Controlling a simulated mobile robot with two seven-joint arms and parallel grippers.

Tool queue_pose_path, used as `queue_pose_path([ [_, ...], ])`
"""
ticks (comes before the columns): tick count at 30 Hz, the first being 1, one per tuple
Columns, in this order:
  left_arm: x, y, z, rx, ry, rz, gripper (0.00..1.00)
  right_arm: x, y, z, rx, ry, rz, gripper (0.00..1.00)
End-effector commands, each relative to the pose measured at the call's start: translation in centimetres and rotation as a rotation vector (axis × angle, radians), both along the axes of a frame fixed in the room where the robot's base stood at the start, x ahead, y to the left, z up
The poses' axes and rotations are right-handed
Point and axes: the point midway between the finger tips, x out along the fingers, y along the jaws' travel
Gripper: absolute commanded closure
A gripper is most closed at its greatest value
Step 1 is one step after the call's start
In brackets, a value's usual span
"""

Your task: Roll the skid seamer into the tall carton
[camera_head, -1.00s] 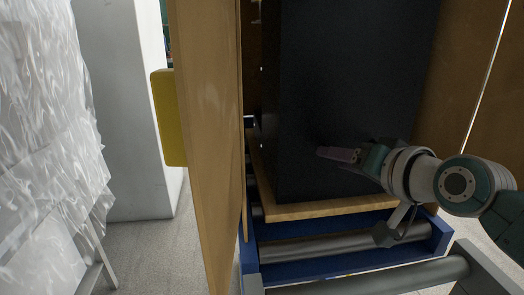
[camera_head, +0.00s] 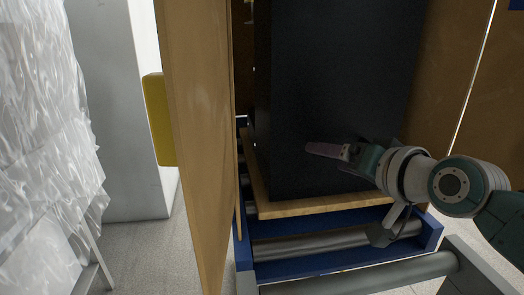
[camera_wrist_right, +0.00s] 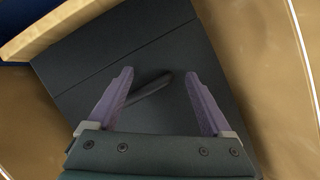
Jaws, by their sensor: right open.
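The skid seamer is a tall dark cabinet (camera_head: 325,80) on a wooden skid (camera_head: 320,206), upright on the rollers. The tall carton (camera_head: 198,120) is brown, with walls or flaps at the left and right of the cabinet. My right gripper (camera_head: 328,151) is in front of the cabinet's dark face. In the right wrist view its two purple fingers (camera_wrist_right: 152,92) are spread, with a dark bar-like shape (camera_wrist_right: 148,88) between or behind them; I cannot tell whether they touch it. The cabinet (camera_wrist_right: 125,50) fills much of that view. My left gripper is not in view.
A blue roller frame (camera_head: 425,235) with grey rollers (camera_head: 320,243) lies under the skid. A grey roller (camera_head: 370,275) is nearer. A yellow pad (camera_head: 159,118) is left of the carton flap. Film-wrapped goods (camera_head: 45,130) and a pale pillar (camera_head: 118,110) stand farther left, with bare floor between.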

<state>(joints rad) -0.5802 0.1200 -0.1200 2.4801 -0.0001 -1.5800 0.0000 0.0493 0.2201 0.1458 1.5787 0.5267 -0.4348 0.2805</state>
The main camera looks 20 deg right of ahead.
Motion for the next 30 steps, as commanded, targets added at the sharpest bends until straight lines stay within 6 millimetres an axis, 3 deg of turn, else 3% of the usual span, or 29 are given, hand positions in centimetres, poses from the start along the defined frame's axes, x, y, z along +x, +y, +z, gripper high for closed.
queue_pose_path([
  [15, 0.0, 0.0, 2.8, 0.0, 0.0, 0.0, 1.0, -8.0, 0.0, 2.9, -0.001, -0.001, 0.0, 0.16],
  [28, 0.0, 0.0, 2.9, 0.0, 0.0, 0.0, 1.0, -9.0, 0.0, 3.2, -0.001, -0.004, -0.001, 0.16],
  [30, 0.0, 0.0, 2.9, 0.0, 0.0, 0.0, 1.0, -9.0, 0.0, 3.2, -0.002, -0.004, 0.0, 0.22],
])
